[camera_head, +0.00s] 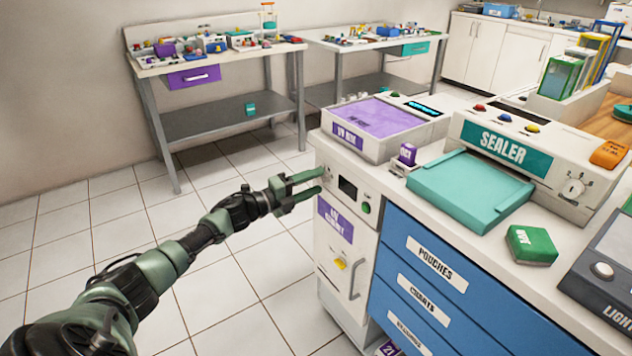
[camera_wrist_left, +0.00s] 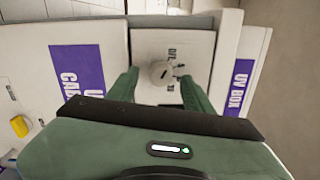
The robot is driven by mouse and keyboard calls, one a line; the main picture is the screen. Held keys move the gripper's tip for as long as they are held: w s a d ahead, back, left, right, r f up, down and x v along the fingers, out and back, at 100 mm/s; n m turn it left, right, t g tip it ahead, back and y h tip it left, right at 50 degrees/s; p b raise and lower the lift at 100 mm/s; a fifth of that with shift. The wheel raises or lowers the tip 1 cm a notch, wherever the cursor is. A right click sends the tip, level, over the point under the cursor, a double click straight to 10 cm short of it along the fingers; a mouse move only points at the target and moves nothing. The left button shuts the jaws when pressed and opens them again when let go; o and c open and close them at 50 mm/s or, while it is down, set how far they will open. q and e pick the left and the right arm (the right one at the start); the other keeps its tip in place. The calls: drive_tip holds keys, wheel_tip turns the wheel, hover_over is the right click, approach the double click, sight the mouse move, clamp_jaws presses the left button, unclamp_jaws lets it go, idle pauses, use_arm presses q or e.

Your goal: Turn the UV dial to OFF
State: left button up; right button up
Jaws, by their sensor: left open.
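The UV dial (camera_wrist_left: 161,73) is a small round pale knob with a dark pointer line, on a light panel in the left wrist view. Small dark lettering sits beside it, partly hidden and too small to read surely. My left gripper (camera_head: 318,181) is open and empty at the upper front of the white UV cabinet (camera_head: 328,250). In the left wrist view its two green fingers (camera_wrist_left: 159,82) stand one on each side of the dial, with gaps showing. I cannot tell how deep they reach. In the head view the fingers largely hide the dial. My right gripper is out of view.
The cabinet has a dark screen (camera_head: 348,188), a green button (camera_head: 366,208) and a yellow latch (camera_head: 341,263). Above stands the UV box (camera_head: 370,145); right of it are a purple block (camera_head: 407,154) and the sealer (camera_head: 500,146). The floor (camera_head: 220,270) is clear.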

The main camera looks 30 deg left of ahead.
use_arm(q)
drive_tip(key=v, duration=0.7)
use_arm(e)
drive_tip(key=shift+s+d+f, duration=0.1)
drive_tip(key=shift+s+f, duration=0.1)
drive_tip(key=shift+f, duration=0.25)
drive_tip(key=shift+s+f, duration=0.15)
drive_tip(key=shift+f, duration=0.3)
use_arm(q)
drive_tip(key=shift+w, duration=0.1)
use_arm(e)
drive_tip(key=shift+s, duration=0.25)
